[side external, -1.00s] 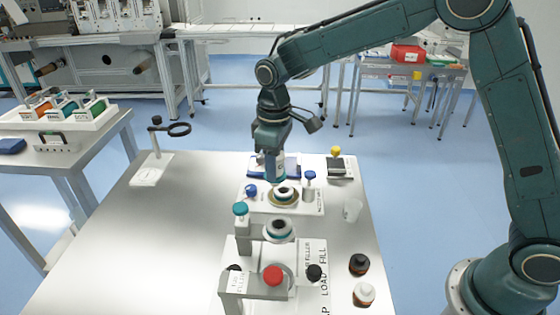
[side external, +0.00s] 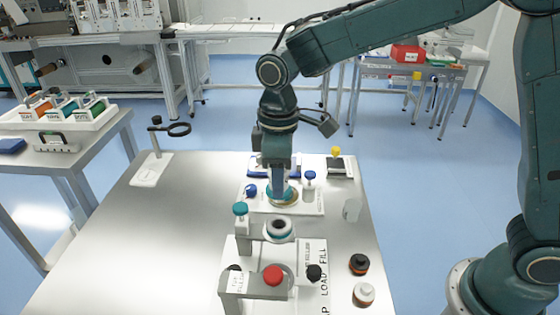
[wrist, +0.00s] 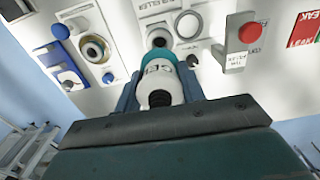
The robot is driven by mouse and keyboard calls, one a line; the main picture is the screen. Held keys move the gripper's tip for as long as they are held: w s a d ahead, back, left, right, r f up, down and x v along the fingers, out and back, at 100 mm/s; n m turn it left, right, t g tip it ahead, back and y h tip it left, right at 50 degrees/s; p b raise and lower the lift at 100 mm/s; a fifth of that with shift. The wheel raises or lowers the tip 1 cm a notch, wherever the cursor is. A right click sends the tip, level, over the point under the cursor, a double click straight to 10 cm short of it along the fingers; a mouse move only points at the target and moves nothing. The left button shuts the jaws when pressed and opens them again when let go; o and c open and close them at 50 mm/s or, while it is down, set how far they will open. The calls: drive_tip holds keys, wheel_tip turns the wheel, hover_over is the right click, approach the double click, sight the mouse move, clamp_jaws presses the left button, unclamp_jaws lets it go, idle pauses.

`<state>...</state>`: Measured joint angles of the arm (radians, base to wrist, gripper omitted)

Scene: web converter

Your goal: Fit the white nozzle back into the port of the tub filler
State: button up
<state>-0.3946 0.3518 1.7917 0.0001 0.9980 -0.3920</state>
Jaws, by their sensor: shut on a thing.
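My gripper (side external: 280,195) points down over the white stations, its jaws shut on the white nozzle. In the wrist view the nozzle (wrist: 158,82) lies between the blue fingers, with lettering on its side and a black end towards the palm. A teal part shows just beyond it; I cannot tell if it belongs to the nozzle. The tub filler has a ring-shaped port (side external: 280,227) with a dark centre, in front of and below the gripper in the side view. The wrist view shows this port (wrist: 158,38) beyond the nozzle, apart from it.
A tan-rimmed ring (wrist: 95,48) sits between blue knobs at the back station. A teal knob (side external: 240,208) stands left of the port. A red button (side external: 272,275) and black knobs are in front. The table's left is mostly clear.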

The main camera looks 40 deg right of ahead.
drive_tip(key=shift+f, duration=0.15)
drive_tip(key=shift+f, duration=2.6)
drive_tip(key=shift+f, duration=1.9)
idle(0.9)
drive_tip(key=o, duration=1.3)
drive_tip(key=shift+r, duration=0.1)
wheel_tip(320, 180, up, 14)
drive_tip(key=shift+f, duration=0.15)
